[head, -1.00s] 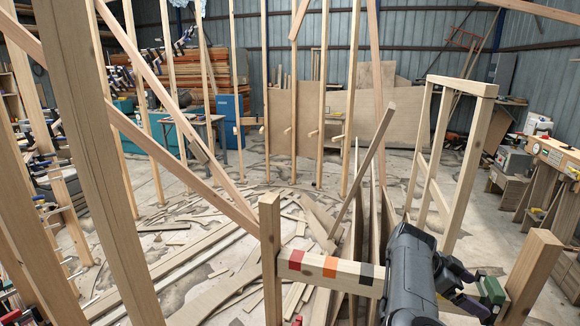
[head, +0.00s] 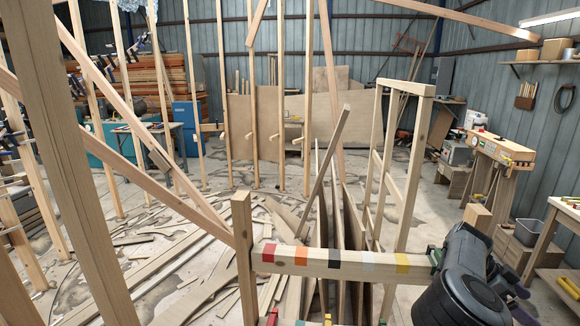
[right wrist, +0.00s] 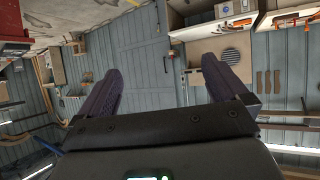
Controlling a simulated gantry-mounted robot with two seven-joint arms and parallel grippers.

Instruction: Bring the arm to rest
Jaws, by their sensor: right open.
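My right arm comes in at the lower right of the head view. Its dark gripper (head: 515,283) is partly hidden behind my own wrist, beyond the right end of a banded wooden rail (head: 340,262). In the right wrist view my right gripper (right wrist: 162,66) has its two dark fingers spread wide apart. My left arm and gripper are not in view.
A workbench (head: 560,235) is at right. Offcuts (head: 150,265) litter the floor at left.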

